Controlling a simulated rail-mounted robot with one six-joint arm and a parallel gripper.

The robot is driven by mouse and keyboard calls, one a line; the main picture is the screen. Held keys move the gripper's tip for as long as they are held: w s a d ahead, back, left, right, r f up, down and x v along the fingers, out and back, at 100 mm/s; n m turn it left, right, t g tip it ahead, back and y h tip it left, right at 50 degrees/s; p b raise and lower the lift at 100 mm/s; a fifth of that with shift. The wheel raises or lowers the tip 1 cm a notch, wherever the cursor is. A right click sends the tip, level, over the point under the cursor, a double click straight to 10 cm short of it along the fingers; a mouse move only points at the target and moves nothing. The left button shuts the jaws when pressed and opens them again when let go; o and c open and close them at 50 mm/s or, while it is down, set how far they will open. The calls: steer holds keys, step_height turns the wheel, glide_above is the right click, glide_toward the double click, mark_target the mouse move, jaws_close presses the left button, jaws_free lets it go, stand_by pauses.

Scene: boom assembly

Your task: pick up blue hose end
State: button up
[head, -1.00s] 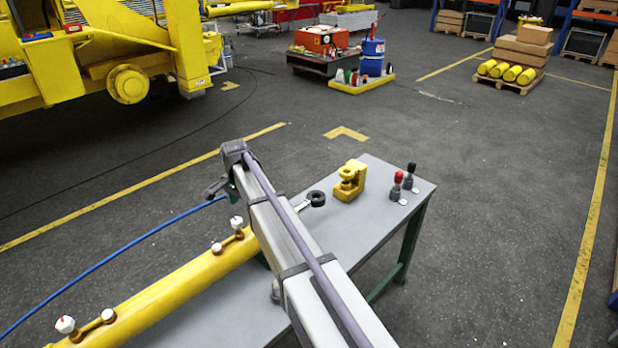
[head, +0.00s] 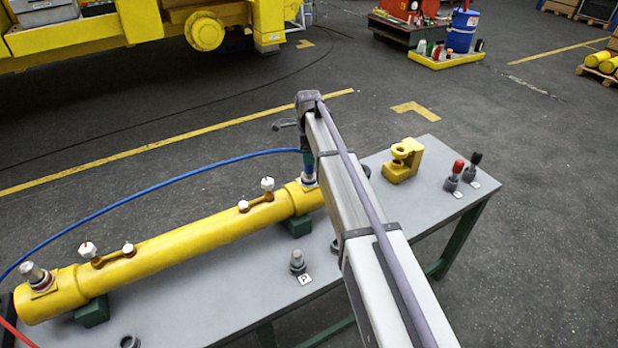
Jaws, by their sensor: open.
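The blue hose (head: 160,185) arcs behind the yellow cylinder (head: 170,253) and runs to the cylinder's right end. Its end (head: 307,160) appears to stand upright over the metal port there, partly covered by my arm; I cannot tell whether it is seated on the port. My gripper (head: 288,124) is at the far tip of my grey arm, just above and behind that hose end. It is open as far as shows, and its fingers are mostly hidden by my wrist. I cannot tell whether it touches the hose.
The cylinder lies on green blocks on a grey table (head: 225,315). White-knobbed valves (head: 267,184) stick up from it. A yellow clamp-like block (head: 403,160), red-capped (head: 454,175) and black-capped fittings (head: 471,168) stand at the right. A loose fitting (head: 297,262) stands in front. A red hose (head: 18,334) enters lower left.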

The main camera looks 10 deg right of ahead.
mark_target(309, 167)
step_height(309, 167, down, 2)
steer(key=shift+b, duration=0.3)
steer(key=shift+d, duration=0.1)
steer(key=shift+f, duration=0.15)
step_height(309, 167, down, 5)
steer(key=b, duration=0.5)
steer(key=shift+r, duration=0.3)
steer(key=c, duration=1.2)
